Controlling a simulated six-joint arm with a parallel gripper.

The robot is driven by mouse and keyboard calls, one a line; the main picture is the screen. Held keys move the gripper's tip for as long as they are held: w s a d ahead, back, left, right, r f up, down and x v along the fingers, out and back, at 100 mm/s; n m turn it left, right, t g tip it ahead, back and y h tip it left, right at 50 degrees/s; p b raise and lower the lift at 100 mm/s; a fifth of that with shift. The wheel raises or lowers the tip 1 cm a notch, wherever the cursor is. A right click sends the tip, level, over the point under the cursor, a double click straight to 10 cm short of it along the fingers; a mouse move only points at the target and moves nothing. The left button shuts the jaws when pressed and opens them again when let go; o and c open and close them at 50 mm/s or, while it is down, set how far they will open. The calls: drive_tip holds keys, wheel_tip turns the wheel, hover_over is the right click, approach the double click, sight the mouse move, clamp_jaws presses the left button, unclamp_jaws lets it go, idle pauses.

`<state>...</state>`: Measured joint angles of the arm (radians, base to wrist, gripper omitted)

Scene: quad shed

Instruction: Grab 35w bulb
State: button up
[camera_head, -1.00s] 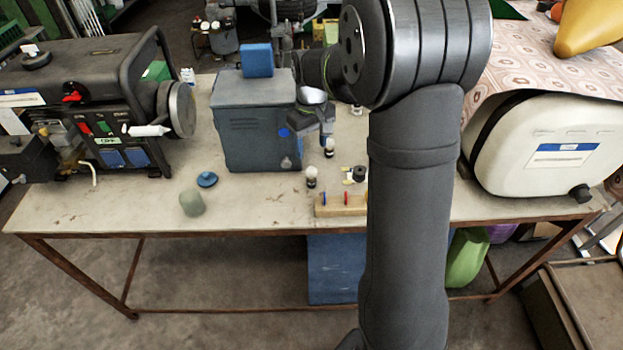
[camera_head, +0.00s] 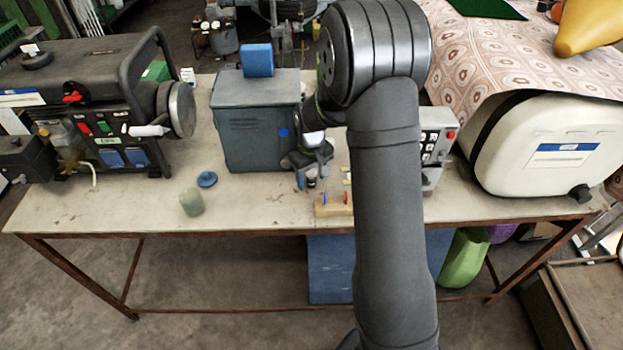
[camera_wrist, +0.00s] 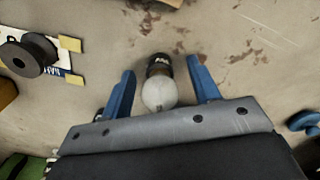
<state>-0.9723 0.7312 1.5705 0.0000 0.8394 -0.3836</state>
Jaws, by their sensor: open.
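A bulb with a frosted white globe and a dark base (camera_wrist: 158,92) stands on the bench between the two blue fingers of my gripper (camera_wrist: 164,80) in the wrist view. The white marking on its base looks like a wattage but is too small to read surely. The fingers are open, with a gap on both sides of the bulb. In the head view my gripper (camera_head: 311,178) is low over the bench, in front of the grey-blue box, and mostly hides the bulb.
A wooden block with coloured pieces (camera_head: 334,207) stands just right of my gripper. The grey-blue box (camera_head: 255,130) is close behind left. A blue lid (camera_head: 207,179) and a greenish jar (camera_head: 192,202) lie left. A black spool (camera_wrist: 30,55) is near in the wrist view.

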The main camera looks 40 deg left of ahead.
drive_tip(key=shift+c, duration=0.3)
drive_tip(key=c, duration=1)
